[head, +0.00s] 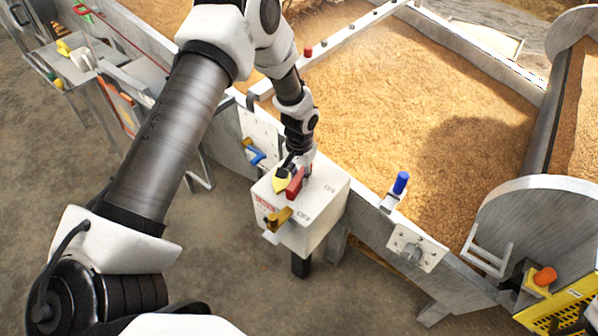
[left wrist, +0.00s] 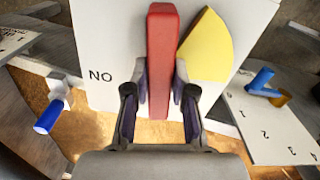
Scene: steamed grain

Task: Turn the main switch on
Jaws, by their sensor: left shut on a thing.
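The main switch is a white box (head: 325,205) on a dark post beside the grain bin, with ON and OFF printed on its top. A red handle (head: 295,185) stands on top, beside a yellow piece (head: 281,182). My left gripper (head: 297,163) reaches down onto the red handle and is shut on it. In the left wrist view the red handle (left wrist: 162,50) lies between the two fingers (left wrist: 160,108), with the yellow piece (left wrist: 207,48) to its right and the ON label to its left. My right gripper is out of view.
An ochre lever (head: 278,217) sticks out of the box's front. A blue lever (head: 254,153) is on a panel behind it. Another blue knob (head: 401,183) stands on the bin's edge, above a metal plate (head: 418,248). An orange knob (head: 544,276) is at right.

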